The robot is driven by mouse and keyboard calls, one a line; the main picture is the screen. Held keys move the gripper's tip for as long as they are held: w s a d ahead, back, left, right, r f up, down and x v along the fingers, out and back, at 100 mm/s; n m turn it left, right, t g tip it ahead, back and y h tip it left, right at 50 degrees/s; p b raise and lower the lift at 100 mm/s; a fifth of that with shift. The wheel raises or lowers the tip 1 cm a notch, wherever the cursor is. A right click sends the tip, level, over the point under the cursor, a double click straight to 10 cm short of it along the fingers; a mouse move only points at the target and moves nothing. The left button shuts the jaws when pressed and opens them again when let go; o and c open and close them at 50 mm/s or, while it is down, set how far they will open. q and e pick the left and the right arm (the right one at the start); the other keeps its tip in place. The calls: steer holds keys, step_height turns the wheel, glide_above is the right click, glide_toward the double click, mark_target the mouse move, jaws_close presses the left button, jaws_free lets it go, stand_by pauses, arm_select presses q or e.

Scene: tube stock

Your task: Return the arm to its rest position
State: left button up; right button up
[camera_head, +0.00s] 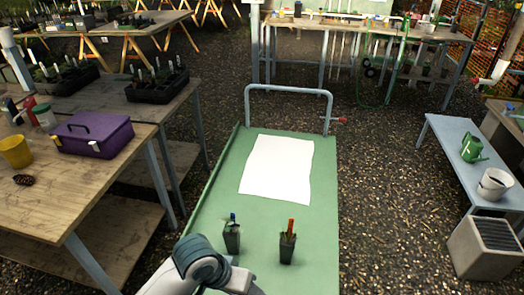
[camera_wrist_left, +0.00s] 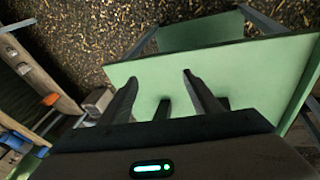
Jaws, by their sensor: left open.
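My left arm (camera_head: 205,268) reaches in at the bottom of the head view, over the near left corner of the green cart top (camera_head: 320,175). Its fingers cannot be made out there. In the left wrist view my left gripper (camera_wrist_left: 160,78) is open, with nothing seen held between its two dark fingers. The green surface (camera_wrist_left: 240,65) shows beyond them. Two dark shapes near the fingers are too unclear to name. My right gripper is in neither view.
A dark pot with a blue-and-white top (camera_head: 232,240) stands right by my arm. A white sheet (camera_head: 277,168) lies behind. A purple toolbox (camera_head: 92,135) sits on the left bench (camera_head: 95,185).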

arm_select(q)
steer(key=s+a+f+n+t+y, duration=0.15)
steer(key=s+a+f, duration=0.25)
steer(key=s+a, duration=0.45)
steer(key=s+a+f+t+y, duration=0.1)
steer(key=s+a+f+y, duration=0.15)
steer(key=s+a, duration=0.65)
step_height(320, 180, down, 29)
steer(key=g, duration=0.2)
steer(key=s+a+f, duration=0.2)
steer(key=s+f, duration=0.7)
steer(key=s+a+f+g, duration=0.1)
steer(key=s+a+f, duration=0.1)
steer(key=s+f, duration=0.6)
steer(key=shift+s+f, duration=0.4)
steer(key=shift+s, duration=0.25)
